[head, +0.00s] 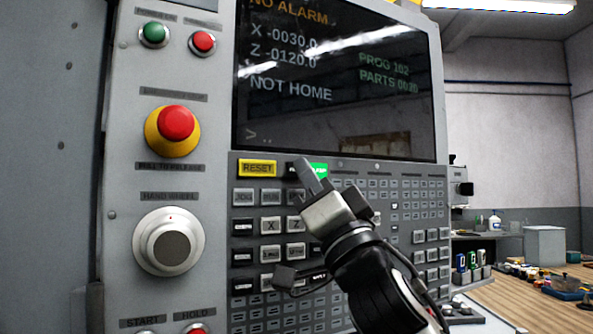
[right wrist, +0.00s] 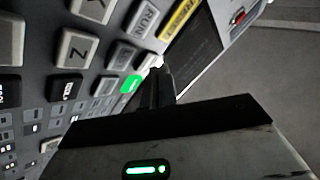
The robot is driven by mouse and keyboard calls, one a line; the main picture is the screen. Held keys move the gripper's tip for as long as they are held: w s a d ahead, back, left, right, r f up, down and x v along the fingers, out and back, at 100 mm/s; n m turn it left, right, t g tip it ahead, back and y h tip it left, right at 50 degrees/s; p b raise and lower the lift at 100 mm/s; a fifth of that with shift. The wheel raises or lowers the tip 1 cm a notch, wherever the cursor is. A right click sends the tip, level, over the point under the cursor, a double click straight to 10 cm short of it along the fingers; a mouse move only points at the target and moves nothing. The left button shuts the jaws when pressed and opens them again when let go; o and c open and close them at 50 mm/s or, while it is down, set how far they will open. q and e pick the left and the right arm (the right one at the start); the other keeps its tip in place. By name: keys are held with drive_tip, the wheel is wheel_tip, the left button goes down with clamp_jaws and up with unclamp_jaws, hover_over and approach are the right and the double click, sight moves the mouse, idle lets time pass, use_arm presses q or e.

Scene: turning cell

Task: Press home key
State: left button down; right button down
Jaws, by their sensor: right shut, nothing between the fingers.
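The control panel (head: 222,205) fills the left and middle of the head view. Its screen (head: 335,85) reads NO ALARM, X -0030.0, Z -0120.0 and NOT HOME. A green lit key (head: 320,169) sits just under the screen; its label is partly hidden and I cannot read it. It also shows green in the right wrist view (right wrist: 131,84). My right gripper (head: 306,170) is shut and empty, its fingertips over the top key row, beside the green key. I cannot tell whether they touch the panel. My left gripper is not in view.
A yellow RESET key (head: 257,168) is left of the fingertips. A red emergency stop (head: 175,124) and a hand wheel (head: 168,242) stand out at the left. X (head: 270,225) and Z keys lie below. A wooden bench (head: 520,305) with small items is at right.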

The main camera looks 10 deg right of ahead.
drive_tip(key=shift+w, duration=0.4)
idle(0.7)
drive_tip(key=shift+s, duration=0.15)
drive_tip(key=shift+s+d, duration=0.1)
drive_tip(key=shift+s, duration=0.5)
drive_tip(key=s, duration=0.2)
drive_tip(key=s+d, duration=0.1)
drive_tip(key=s, duration=0.2)
drive_tip(key=shift+d, duration=0.15)
idle(0.7)
